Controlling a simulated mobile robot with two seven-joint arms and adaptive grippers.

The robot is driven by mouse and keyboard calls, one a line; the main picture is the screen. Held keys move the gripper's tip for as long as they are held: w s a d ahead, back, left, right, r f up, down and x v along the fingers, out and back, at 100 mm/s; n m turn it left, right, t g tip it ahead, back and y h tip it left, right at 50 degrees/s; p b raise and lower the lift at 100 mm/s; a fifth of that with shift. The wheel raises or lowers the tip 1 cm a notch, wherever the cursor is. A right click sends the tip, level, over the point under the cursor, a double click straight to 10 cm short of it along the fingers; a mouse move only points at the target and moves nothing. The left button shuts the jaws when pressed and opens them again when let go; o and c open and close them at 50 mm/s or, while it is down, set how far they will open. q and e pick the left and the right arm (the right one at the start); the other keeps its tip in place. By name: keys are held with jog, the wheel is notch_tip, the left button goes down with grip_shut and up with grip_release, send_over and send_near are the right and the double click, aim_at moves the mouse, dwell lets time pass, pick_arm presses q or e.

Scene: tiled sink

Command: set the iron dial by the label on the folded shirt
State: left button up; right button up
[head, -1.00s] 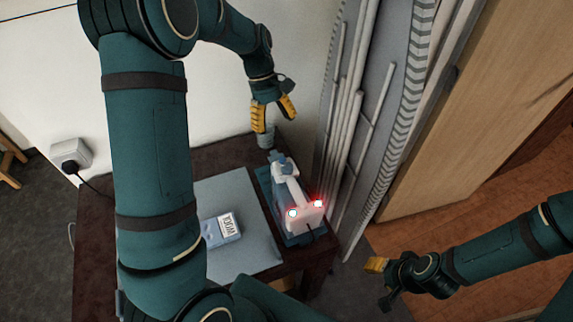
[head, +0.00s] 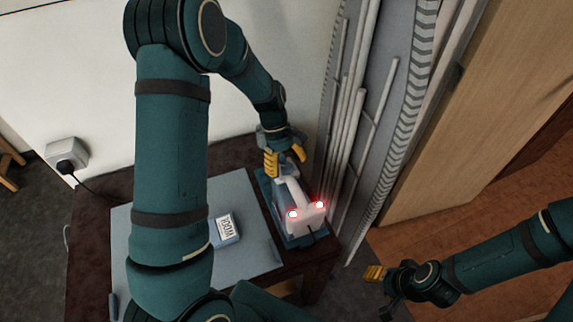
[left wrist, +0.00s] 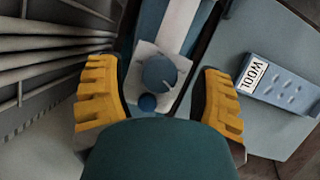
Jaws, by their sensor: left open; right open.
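The iron (head: 302,214) stands on a blue base (head: 276,209) at the table's right side, with two red-glowing lamps at its near end. Its round blue dial (left wrist: 159,72) shows in the left wrist view, on a pale plate with a smaller blue knob (left wrist: 147,102) beside it. My left gripper (head: 285,160) is open above the iron's far end; its yellow fingers stand either side of the dial, apart from it. The folded shirt (head: 226,230) is light blue, and its white label (left wrist: 254,74) reads WOOL. My right gripper (head: 376,287) is open and empty, off the table's right.
A grey mat (head: 257,250) lies under the shirt on the dark table (head: 90,222). A wall socket (head: 66,154) with a plugged-in cord is at the left.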

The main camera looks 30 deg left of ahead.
pick_arm(q)
grip_shut()
jog(key=shift+m, duration=0.3)
jog(key=m+g+y+p, duration=0.1)
jog(key=m+p, duration=0.1)
jog(key=m, duration=0.1)
jog(key=shift+w, duration=0.1)
jog(key=m, duration=0.2)
jog(key=m+g+y+p, duration=0.1)
jog(key=m, duration=0.2)
jog(key=shift+d+y+p, duration=0.1)
jog(key=shift+y+p, duration=0.2)
jog(key=shift+m, duration=0.3)
dwell(0.3)
